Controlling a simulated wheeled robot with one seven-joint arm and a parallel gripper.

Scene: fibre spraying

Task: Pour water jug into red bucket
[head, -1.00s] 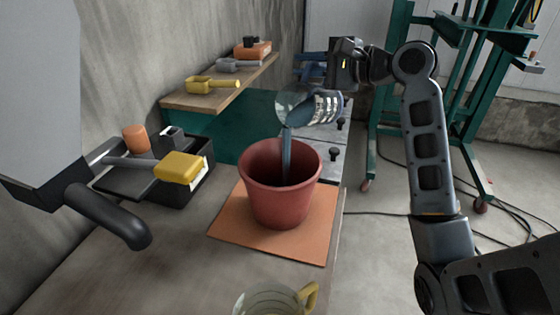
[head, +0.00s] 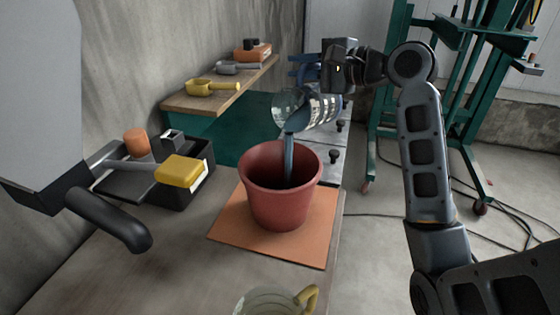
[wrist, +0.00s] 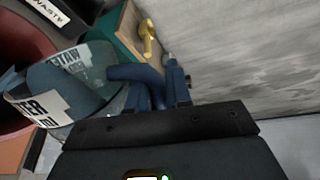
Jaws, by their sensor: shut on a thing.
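The water jug (head: 308,108) is clear with a blue handle and a white label, and is tilted with its mouth to the left. A blue-grey stream (head: 289,155) runs from its lip into the red bucket (head: 280,195). The bucket stands upright on an orange mat (head: 318,235). My gripper (head: 322,68) is shut on the jug's handle above and to the right of the bucket. In the wrist view the jug (wrist: 85,85) and its blue handle (wrist: 140,82) show close, with the bucket (wrist: 22,45) at the left. The water level in the bucket is hidden.
A second clear jug with a yellow handle (head: 307,297) stands at the front edge of the view. A black bin (head: 190,190) with a yellow-headed tool (head: 182,169) is at the left. A wooden shelf (head: 225,90) holds scoops. A green frame (head: 375,140) stands at right.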

